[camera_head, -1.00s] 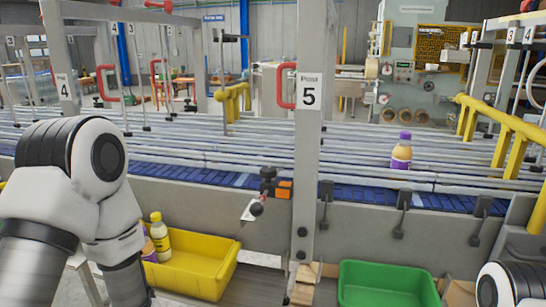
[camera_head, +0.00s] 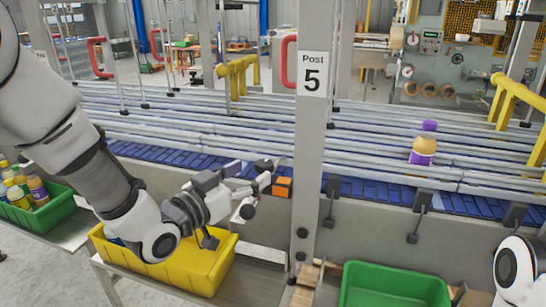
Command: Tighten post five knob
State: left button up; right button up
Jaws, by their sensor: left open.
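Post five (camera_head: 312,170) is a grey upright with a white "Post 5" label (camera_head: 312,75). To its left, at the conveyor's near edge, an orange block (camera_head: 282,187) sits on a dark bracket. A small dark round knob (camera_head: 247,211) shows just below and left of that block, partly covered by my gripper. My left gripper (camera_head: 236,190) is open, reaching in from the left with its fingers close to the knob. I cannot tell whether they touch it. My right gripper is out of view; only a white part of my right arm shows at bottom right.
A yellow bin (camera_head: 205,272) lies below my left arm. A green bin (camera_head: 393,285) stands at the lower right, and another with bottles (camera_head: 40,215) at far left. A purple-capped bottle (camera_head: 422,150) stands on the conveyor. Yellow rail brackets (camera_head: 515,100) rise at right.

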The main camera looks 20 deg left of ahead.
aim_at(263, 163)
pick_arm(q)
jog(key=p+x, duration=0.2)
jog(key=x, duration=0.4)
jog(key=shift+s+r, duration=0.1)
jog(key=shift+s, duration=0.05)
jog(key=shift+s+a+r, duration=0.1)
jog(key=shift+s+a, duration=0.1)
jog(key=shift+s, duration=0.05)
jog(key=c, duration=0.3)
jog(key=shift+s, duration=0.1)
jog(key=c, duration=0.9)
jog(key=shift+o, duration=0.2)
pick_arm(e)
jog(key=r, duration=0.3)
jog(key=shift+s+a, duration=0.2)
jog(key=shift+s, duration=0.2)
